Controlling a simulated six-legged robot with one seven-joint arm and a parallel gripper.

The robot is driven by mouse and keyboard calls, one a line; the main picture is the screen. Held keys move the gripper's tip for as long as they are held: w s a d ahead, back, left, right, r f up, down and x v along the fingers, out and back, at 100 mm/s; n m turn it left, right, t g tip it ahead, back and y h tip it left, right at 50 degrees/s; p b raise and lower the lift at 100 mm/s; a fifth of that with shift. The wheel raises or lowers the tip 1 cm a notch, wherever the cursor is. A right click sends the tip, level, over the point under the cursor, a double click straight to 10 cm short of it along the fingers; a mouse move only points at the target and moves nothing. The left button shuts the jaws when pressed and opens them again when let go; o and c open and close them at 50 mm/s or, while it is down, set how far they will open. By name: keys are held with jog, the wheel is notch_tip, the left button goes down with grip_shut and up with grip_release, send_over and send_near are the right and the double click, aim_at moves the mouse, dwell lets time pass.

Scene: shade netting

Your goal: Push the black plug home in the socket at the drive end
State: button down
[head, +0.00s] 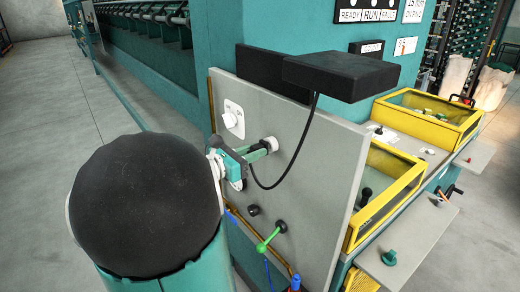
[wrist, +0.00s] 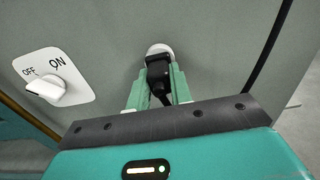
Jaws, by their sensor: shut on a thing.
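The black plug (wrist: 158,72) is between the pale green fingers of my gripper (wrist: 157,82), which is shut on it. Its far end is at the round white socket (wrist: 159,49) on the grey panel; how deep it sits cannot be told. The socket also shows in the head view (head: 271,143), at the tips of my gripper (head: 258,152). There the fingers mostly hide the plug. A black cable (head: 302,140) hangs from a black box and loops up to the plug.
A white ON/OFF knob (wrist: 45,91) is on the panel left of the socket. The black box (head: 340,74) juts out above. A green-handled lever (head: 269,240) and a black knob (head: 253,210) sit below. Yellow-framed bins (head: 385,195) stand to the right.

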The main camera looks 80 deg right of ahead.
jog(key=shift+s, duration=0.1)
jog(key=shift+s+d, duration=0.2)
jog(key=shift+d, duration=0.1)
jog(key=c, duration=1.2)
grip_release()
jog(key=shift+s, duration=0.1)
jog(key=shift+o, duration=0.2)
jog(key=v, duration=1.4)
jog(key=shift+d, duration=0.1)
